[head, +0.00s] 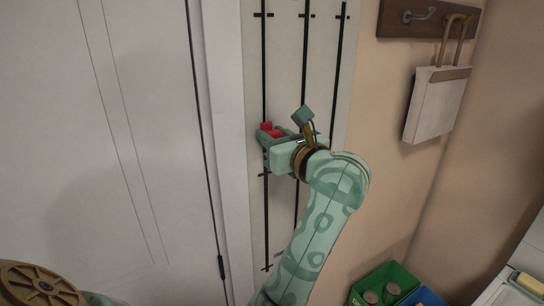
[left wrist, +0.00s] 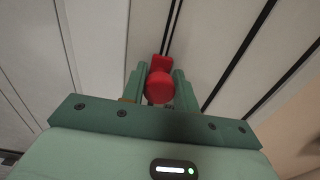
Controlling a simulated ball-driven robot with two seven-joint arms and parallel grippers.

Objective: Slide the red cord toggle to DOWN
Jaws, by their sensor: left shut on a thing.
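The red cord toggle (head: 267,127) sits on the leftmost of three black vertical lines on a pale wall panel (head: 283,75). Cross marks show on this line near the top, just below my gripper and near the bottom; the toggle is a little above the middle one. My left gripper (head: 273,138) is shut on the toggle, its fingers on either side of the red knob. In the left wrist view the round red knob (left wrist: 160,87) is between the two green fingers, with a red block behind it. My right gripper is not in view.
A white door (head: 130,120) with a dark cord is at the left. A hook rail (head: 428,18) with a hanging white dustpan-like item (head: 434,105) is at the upper right. A green bin (head: 385,285) stands low at the right. The panel below the gripper looks clear.

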